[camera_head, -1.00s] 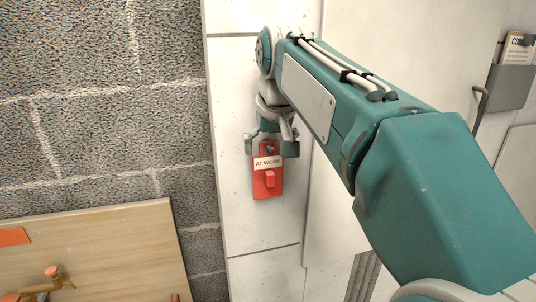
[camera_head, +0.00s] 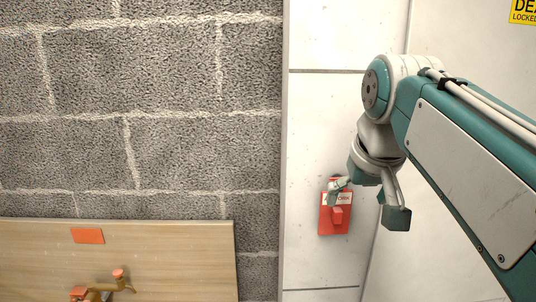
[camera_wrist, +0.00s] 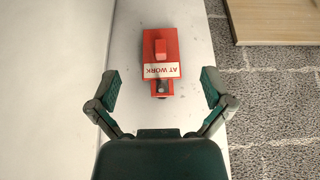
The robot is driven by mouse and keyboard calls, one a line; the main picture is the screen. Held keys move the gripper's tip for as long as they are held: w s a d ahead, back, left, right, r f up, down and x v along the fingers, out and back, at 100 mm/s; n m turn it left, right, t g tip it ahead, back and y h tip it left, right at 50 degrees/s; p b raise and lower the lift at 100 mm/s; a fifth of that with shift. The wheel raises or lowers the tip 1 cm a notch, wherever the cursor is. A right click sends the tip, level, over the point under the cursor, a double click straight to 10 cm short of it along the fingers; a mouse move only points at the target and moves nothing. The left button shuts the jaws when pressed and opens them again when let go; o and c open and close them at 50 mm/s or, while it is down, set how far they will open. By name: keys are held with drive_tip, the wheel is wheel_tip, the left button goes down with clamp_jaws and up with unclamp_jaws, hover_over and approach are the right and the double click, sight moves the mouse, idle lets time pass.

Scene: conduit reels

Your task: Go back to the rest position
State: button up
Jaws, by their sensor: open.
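My gripper (camera_head: 366,204) is open and empty in the head view, at the end of my teal arm. A red "AT WORK" tag (camera_head: 333,224) with a small red block on its face hangs against the white panel. One finger covers part of its label in the head view. In the wrist view the tag (camera_wrist: 161,75) appears upside down between and ahead of the spread fingers (camera_wrist: 160,93), touching neither. A dark round spot shows at its hole end.
A white panel (camera_head: 325,130) stands beside a grey block wall (camera_head: 170,150). A wooden board (camera_head: 190,265) with an orange label (camera_head: 88,236) and a brass fitting (camera_head: 100,290) is at lower left. A yellow sign (camera_head: 524,11) is at upper right.

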drive_tip(key=s+f, duration=0.6)
drive_tip(key=f, duration=0.4)
drive_tip(key=s+f, duration=0.7)
drive_tip(key=f, duration=0.4)
drive_tip(key=shift+f+t, duration=0.25)
drive_tip(key=shift+t, duration=0.15)
idle(0.5)
